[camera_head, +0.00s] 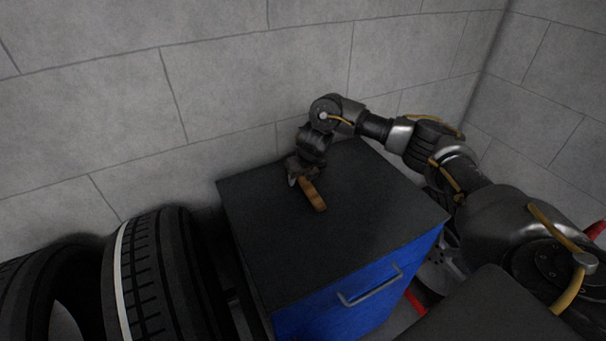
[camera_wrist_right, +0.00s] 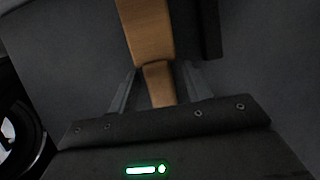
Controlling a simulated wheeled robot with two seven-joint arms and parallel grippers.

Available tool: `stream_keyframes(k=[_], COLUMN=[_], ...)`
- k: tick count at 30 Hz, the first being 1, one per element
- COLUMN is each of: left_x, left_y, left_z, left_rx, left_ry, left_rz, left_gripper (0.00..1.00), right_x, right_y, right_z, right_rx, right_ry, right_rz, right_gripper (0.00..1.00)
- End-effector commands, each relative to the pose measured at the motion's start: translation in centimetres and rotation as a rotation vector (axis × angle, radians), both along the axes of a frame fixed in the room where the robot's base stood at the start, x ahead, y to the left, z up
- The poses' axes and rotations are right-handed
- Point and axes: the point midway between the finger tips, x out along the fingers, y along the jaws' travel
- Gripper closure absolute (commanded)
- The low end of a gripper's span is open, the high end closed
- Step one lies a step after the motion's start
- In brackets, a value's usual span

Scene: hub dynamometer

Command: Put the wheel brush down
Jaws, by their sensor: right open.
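The wheel brush (camera_head: 313,196) shows as a brown wooden piece on the dark top of the blue cabinet (camera_head: 260,230). In the right wrist view its wooden handle (camera_wrist_right: 147,35) runs from the top edge down between my fingers. My right gripper (camera_head: 297,178) is at the brush's far end, low over the cabinet top. In the right wrist view its two fingers (camera_wrist_right: 152,90) stand apart, one on each side of the handle, with gaps showing. The brush's bristles are not clearly visible. My left gripper is not in view.
Tires (camera_head: 165,275) stand at the left of the cabinet. A grey block wall (camera_head: 230,90) rises close behind it. The cabinet's front has a metal handle (camera_head: 370,287). The cabinet top is clear around the brush.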

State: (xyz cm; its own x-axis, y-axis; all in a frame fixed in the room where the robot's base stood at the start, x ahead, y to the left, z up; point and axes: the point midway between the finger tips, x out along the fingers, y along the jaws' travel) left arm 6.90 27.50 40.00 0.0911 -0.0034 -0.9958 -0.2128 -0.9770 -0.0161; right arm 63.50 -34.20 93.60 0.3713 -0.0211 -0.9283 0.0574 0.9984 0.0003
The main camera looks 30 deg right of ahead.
Motion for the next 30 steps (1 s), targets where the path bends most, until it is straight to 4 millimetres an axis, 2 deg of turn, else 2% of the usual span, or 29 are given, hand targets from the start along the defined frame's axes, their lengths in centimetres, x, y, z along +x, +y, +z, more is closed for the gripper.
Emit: stream_keyframes(k=[5, 7, 9, 12, 18, 24, 30], left_x=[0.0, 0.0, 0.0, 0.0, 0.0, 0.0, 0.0], left_y=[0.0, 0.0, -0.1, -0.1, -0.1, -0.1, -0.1], left_z=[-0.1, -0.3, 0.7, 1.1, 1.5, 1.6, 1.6], left_rx=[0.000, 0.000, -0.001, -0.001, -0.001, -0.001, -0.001], left_ry=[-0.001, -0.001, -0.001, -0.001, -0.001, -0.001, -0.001], left_rz=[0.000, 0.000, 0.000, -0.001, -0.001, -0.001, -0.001], left_gripper=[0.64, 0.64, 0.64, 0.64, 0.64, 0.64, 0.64], right_x=[-0.4, -0.9, -1.5, -2.3, -3.7, -4.3, -4.5], right_y=[0.1, 0.1, 0.0, 0.1, 0.2, 0.2, 0.3], right_z=[1.6, 2.8, 4.9, 6.9, 9.9, 11.3, 11.4], right_rx=[0.001, 0.000, -0.003, -0.003, -0.002, 0.000, 0.000], right_ry=[-0.002, -0.005, -0.007, -0.008, -0.004, -0.002, 0.001], right_rz=[0.003, 0.004, 0.004, 0.004, 0.001, 0.001, 0.000], right_gripper=[0.51, 0.51, 0.51, 0.51, 0.51, 0.51, 0.51])
